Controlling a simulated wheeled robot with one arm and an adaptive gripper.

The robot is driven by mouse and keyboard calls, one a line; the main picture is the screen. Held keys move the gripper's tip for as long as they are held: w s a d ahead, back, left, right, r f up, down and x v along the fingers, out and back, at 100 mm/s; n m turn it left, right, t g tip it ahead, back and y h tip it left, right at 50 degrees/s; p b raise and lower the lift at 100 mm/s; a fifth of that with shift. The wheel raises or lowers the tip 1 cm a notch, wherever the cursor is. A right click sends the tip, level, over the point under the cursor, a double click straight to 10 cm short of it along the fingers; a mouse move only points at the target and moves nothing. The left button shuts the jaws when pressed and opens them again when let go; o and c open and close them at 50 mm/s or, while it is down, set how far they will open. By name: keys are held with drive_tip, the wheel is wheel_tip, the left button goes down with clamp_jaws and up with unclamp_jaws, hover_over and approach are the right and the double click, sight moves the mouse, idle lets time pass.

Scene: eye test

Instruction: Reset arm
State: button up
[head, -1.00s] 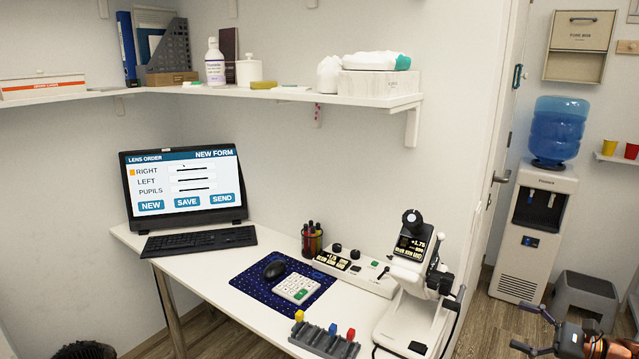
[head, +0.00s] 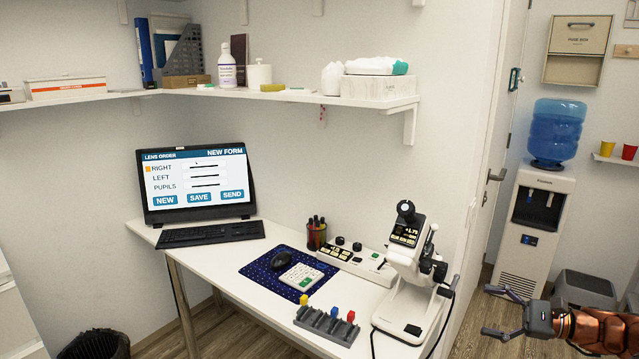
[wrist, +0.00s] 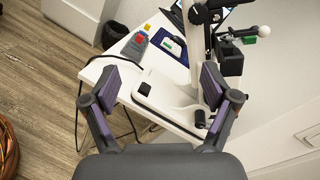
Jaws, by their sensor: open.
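My gripper (head: 500,312) is at the lower right of the head view, out to the right of the desk. Its two fingers are spread apart with nothing between them. In the wrist view my gripper (wrist: 170,88) also shows open, with the white desk (wrist: 165,117) and the base of the lens instrument (wrist: 170,100) in the background beyond the fingers. The white lens instrument (head: 408,275) stands upright at the desk's right end. In the head view my gripper is apart from it.
A monitor (head: 195,185), keyboard (head: 210,233), mouse mat (head: 262,272) and colored-knob rack (head: 327,325) are on the desk (head: 215,268). A black bin (head: 95,345) is at lower left.

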drive_tip(key=a+r+n+g, duration=0.4)
drive_tip(key=a+r, duration=0.1)
drive_tip(key=a, duration=0.5)
drive_tip(key=s+a+r+n+g+h+p, duration=0.1)
drive_tip(key=s+a+r+n+g+h, duration=0.15)
drive_tip(key=s+a, duration=0.45)
drive_tip(key=s+a+r+n+g+h+p, duration=0.2)
drive_tip(key=s+a+n+g, duration=0.15)
drive_tip(key=a, duration=0.75)
drive_tip(key=s+a+f+n+g+h+p, duration=0.1)
drive_tip(key=s+a+n+h, duration=0.15)
drive_tip(key=s, duration=0.35)
drive_tip(key=s+a+f+n+g+h, duration=0.1)
drive_tip(key=s+n+h, duration=0.15)
drive_tip(key=s, duration=0.35)
drive_tip(key=s+d+f+n+t+h+p, duration=0.1)
drive_tip(key=s+d+f+n+h, duration=0.1)
drive_tip(key=s+d+h, duration=0.4)
drive_tip(key=shift+s+d+f+t+p, duration=0.35)
drive_tip(key=shift+s+d, duration=0.3)
drive_tip(key=shift+s, duration=1.5)
drive_tip(key=shift+c, duration=0.2)
